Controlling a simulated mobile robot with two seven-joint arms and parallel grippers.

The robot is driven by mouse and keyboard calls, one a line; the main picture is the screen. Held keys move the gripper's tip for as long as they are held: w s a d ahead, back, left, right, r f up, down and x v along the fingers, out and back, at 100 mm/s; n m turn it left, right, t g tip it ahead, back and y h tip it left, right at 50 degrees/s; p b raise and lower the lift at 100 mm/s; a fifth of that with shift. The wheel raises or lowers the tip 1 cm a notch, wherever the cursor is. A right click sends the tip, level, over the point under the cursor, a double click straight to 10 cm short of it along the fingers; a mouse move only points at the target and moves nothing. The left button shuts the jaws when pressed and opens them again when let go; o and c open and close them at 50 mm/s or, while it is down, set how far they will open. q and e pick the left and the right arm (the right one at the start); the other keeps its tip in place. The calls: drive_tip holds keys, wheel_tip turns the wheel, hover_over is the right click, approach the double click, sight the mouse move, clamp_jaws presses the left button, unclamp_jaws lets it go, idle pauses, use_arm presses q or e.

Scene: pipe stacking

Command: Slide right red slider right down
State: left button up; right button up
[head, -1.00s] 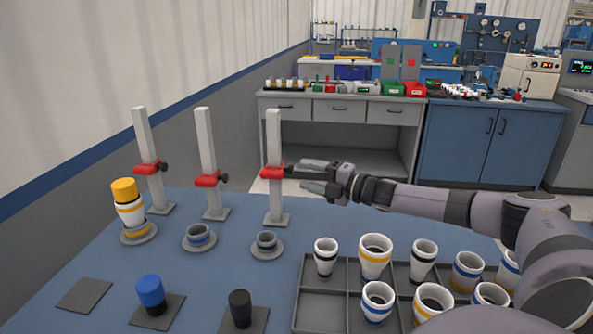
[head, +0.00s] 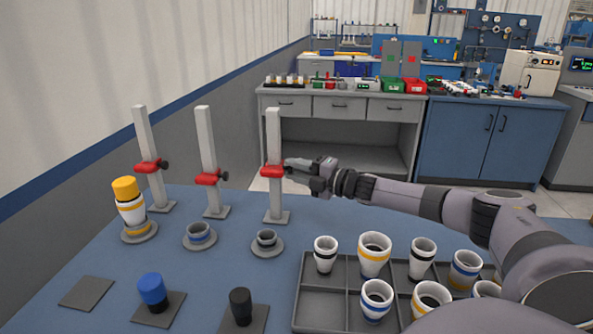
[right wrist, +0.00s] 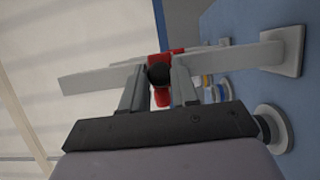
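The right red slider (head: 273,170) sits about midway up the right grey post (head: 274,130). Its black knob points toward my right gripper (head: 291,168). In the right wrist view, the fingers of the right gripper (right wrist: 158,80) lie on both sides of the black knob (right wrist: 159,75) and appear to touch it. The red slider body (right wrist: 165,57) shows just beyond, and the grey post (right wrist: 215,60) runs across the view. The fingertips partly hide the knob in the head view. My left gripper is not in view.
Two more posts with red sliders (head: 209,178) stand to the left. A dark tray (head: 322,302) of several cups lies below my right arm.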

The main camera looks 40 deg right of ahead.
drive_tip(key=shift+f+b, duration=0.55)
drive_tip(key=shift+f, duration=0.05)
clamp_jaws()
wheel_tip(320, 180, down, 3)
drive_tip(key=shift+f+b, duration=0.2)
drive_tip(key=shift+b, duration=0.85)
drive_tip(key=o, duration=1)
unclamp_jaws()
drive_tip(key=shift+r, duration=0.1)
drive_tip(key=shift+r, duration=0.1)
